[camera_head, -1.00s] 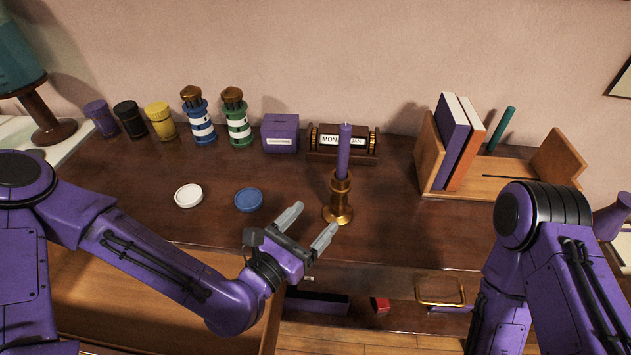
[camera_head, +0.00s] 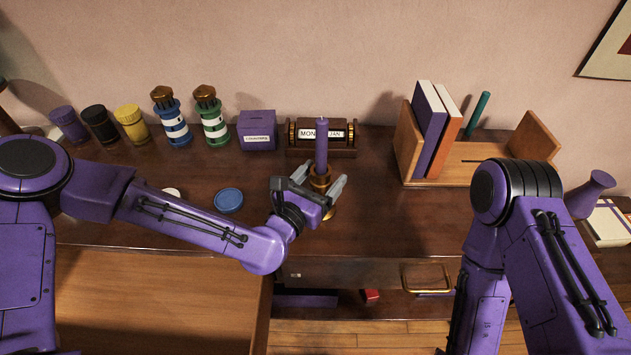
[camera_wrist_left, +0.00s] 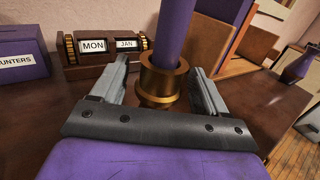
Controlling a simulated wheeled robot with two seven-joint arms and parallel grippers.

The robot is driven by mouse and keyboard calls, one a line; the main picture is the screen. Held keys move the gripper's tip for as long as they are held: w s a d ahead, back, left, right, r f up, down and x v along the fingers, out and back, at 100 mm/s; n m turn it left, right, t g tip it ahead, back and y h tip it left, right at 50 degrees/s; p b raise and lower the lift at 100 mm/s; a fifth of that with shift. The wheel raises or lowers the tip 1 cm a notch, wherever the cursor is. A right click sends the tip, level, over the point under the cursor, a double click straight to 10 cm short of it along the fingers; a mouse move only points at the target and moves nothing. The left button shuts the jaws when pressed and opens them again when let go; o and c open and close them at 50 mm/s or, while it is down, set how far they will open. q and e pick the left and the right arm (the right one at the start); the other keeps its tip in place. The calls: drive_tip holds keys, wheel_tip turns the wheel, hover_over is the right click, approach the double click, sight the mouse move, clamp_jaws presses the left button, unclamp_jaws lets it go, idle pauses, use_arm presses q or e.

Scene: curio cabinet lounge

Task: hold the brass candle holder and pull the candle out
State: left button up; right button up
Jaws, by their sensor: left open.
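The brass candle holder (camera_head: 320,180) stands upright on the dark wooden cabinet top, and the purple candle (camera_head: 322,146) stands in its cup. My left gripper (camera_head: 321,178) is open, with one finger on each side of the holder's upper part. In the left wrist view the holder's brass cup (camera_wrist_left: 163,78) sits between the two grey fingers, with small gaps visible, and the candle (camera_wrist_left: 174,30) rises out of it. The holder's base is partly hidden by my left gripper in the head view. My right arm shows at the right, but its gripper is out of view.
Behind the holder are a MON/JAN calendar block (camera_head: 338,151) and a purple counters box (camera_head: 258,131). A wooden book rack (camera_head: 475,172) stands to the right. A blue disc (camera_head: 229,200) lies to the left. Lighthouse figures (camera_head: 172,122) stand at the back left.

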use_arm(q)
clamp_jaws()
use_arm(e)
drive_tip(key=shift+f, duration=0.25)
idle(0.3)
use_arm(q)
drive_tip(key=shift+s+f, duration=0.1)
drive_tip(key=shift+f, duration=0.1)
use_arm(e)
drive_tip(key=shift+o, duration=0.3)
idle(0.6)
